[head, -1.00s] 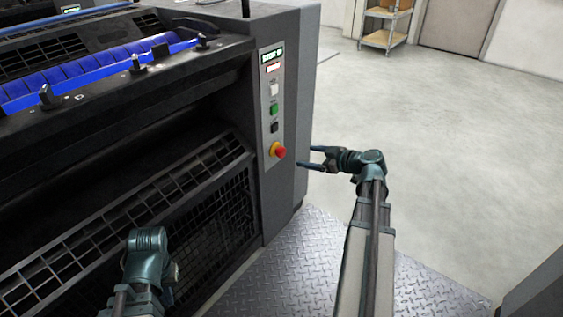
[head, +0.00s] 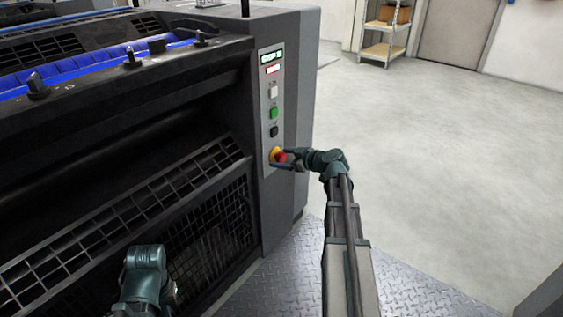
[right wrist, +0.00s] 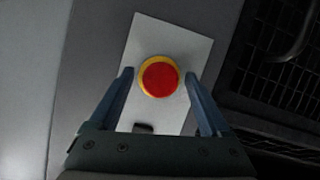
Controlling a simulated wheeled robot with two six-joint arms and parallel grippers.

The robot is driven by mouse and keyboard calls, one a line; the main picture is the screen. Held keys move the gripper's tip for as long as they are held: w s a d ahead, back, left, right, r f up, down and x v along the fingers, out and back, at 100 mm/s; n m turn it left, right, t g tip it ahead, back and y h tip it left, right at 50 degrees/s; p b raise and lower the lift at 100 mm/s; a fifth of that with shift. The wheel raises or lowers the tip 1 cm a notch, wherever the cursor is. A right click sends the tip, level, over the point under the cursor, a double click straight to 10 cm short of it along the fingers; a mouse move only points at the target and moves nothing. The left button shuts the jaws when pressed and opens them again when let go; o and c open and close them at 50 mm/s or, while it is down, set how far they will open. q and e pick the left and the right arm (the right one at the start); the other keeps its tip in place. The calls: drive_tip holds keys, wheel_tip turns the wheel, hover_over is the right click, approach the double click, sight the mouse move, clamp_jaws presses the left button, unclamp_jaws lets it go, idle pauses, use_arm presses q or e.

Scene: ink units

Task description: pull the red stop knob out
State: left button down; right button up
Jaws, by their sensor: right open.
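The red stop knob (head: 281,157) sits on a yellow ring low on the light control panel (head: 272,95) of the press. In the right wrist view the red knob (right wrist: 160,77) faces the camera, framed by its yellow ring. My right gripper (head: 283,160) is open, with its fingers at the knob in the head view. In the right wrist view the fingers of the right gripper (right wrist: 158,78) lie on either side of the knob, with gaps visible. My left arm shows at the lower left of the head view, but its gripper fingers are hidden or out of frame.
Above the knob are a black button (head: 274,132), a green button (head: 273,113), a white button (head: 273,92) and lit displays. A dark grille guard (head: 120,225) is left of the panel. The floor (head: 440,140) to the right is clear; a shelf (head: 384,35) stands far back.

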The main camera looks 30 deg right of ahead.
drive_tip(key=shift+w+a+f, duration=0.15)
drive_tip(key=shift+w, duration=0.2)
clamp_jaws()
idle(0.3)
